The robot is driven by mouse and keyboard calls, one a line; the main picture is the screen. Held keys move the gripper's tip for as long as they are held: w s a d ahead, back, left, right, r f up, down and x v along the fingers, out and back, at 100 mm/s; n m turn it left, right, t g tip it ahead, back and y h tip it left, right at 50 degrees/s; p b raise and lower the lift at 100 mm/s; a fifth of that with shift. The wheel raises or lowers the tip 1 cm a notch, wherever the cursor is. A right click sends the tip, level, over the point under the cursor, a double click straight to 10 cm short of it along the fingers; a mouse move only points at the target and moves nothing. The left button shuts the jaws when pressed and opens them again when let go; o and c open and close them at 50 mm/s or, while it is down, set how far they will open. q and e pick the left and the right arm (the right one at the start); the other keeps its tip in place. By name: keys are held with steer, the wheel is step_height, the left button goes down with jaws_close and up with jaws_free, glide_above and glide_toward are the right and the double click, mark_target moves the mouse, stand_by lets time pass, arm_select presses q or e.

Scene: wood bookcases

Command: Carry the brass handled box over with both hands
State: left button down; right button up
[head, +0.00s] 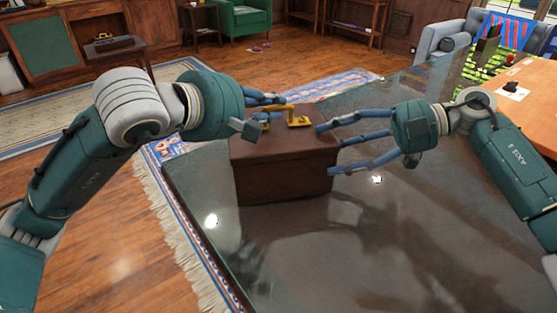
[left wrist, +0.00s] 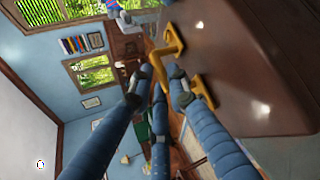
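The dark brown box (head: 285,160) stands upright on a glossy dark table (head: 330,255). Its brass handle (head: 298,117) is on top, with another brass piece partly hidden beside my left fingers. My left gripper (head: 263,109) is at the box's upper left, its blue fingers partly hidden by the hand. In the left wrist view its fingertips (left wrist: 153,82) are apart and close to the brass handle (left wrist: 172,47); contact is unclear. My right gripper (head: 330,147) is open at the box's right side, fingers spread, with their tips at or very near the box.
The table's left edge runs beside the box, above a fringed rug (head: 165,190) and wood floor. The table top in front of the box is clear. A wooden desk (head: 535,100) stands at the right, and a green armchair (head: 243,18) is at the back.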

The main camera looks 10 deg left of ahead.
arm_select(q)
steer(key=shift+d, duration=0.1)
arm_select(e)
steer(key=shift+s+a, duration=0.2)
steer(key=c, duration=0.6)
steer(key=shift+c, duration=0.3)
